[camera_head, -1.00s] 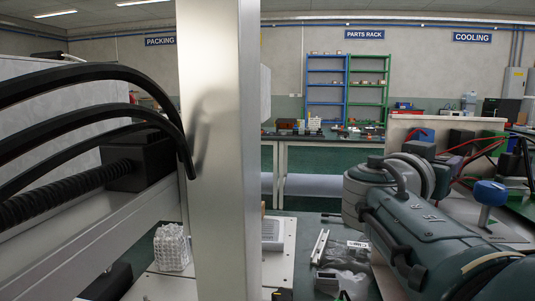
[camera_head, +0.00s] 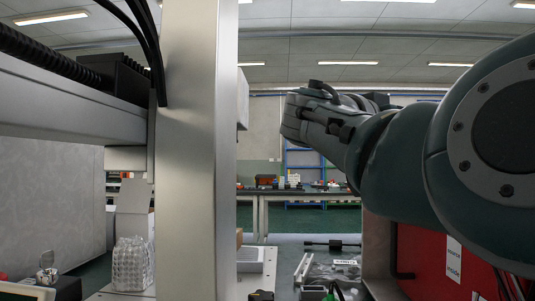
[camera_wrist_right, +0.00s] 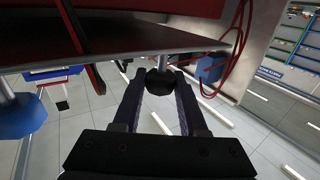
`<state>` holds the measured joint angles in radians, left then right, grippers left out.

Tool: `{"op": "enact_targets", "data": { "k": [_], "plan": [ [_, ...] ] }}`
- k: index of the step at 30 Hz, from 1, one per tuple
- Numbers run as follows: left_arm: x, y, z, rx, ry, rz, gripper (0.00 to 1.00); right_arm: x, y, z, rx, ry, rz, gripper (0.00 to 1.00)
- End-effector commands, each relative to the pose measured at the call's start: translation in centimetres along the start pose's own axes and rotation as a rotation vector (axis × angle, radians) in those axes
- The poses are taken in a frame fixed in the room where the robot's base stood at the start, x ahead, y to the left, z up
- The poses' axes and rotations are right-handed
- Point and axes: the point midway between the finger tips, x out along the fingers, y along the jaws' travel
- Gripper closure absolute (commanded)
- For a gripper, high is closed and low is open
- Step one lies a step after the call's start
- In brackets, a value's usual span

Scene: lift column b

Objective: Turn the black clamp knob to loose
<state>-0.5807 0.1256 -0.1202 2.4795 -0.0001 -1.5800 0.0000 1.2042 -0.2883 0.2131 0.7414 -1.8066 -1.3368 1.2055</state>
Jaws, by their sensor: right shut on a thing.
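The black clamp knob (camera_wrist_right: 160,82) shows in the right wrist view on a short metal stem under a dark plate edge. My right gripper (camera_wrist_right: 160,91) has its two dark fingers on either side of the knob, shut on it. The fingers hide part of the knob's sides, and I see no mark that tells its turn position. In the head view my right arm reaches in from the right, but I cannot make out its fingertips or the knob. My left gripper is in neither current view.
A pale metal column (camera_head: 196,150) stands close in the head view. A red panel (camera_head: 440,262) is below my right arm. A bubble-wrapped item (camera_head: 131,264) stands left of the column. Red cables (camera_wrist_right: 238,45) and blue knobs (camera_wrist_right: 20,117) are near the right gripper.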

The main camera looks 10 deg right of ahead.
Motion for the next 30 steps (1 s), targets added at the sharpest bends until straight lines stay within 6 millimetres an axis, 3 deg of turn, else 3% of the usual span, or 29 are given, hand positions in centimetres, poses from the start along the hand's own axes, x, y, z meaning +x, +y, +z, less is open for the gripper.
{"op": "enact_targets", "data": {
  "k": [8, 9, 16, 25, 30],
  "plan": [
    [-0.1, 0.0, 0.0, 0.000, 0.001, 0.000, 0.50, 0.0, 0.0, 0.1, -0.003, -0.006, 0.000, 1.00],
    [-0.1, 0.0, 0.0, 0.000, 0.001, 0.000, 0.50, 0.0, 0.0, 0.1, -0.002, -0.006, 0.000, 0.55],
    [-0.1, 0.1, -0.1, -0.004, 0.002, 0.003, 0.50, 0.0, 0.0, 0.1, -0.002, -0.004, 0.001, 0.29],
    [-0.1, 0.2, -0.1, -0.010, 0.003, 0.007, 0.50, -0.3, 0.0, 0.0, -0.001, -0.002, 0.001, 0.28],
    [-0.1, 0.2, -0.1, -0.010, 0.003, 0.007, 0.50, -2.7, 0.0, 0.1, -0.001, -0.003, -0.001, 0.28]
  ]
}}
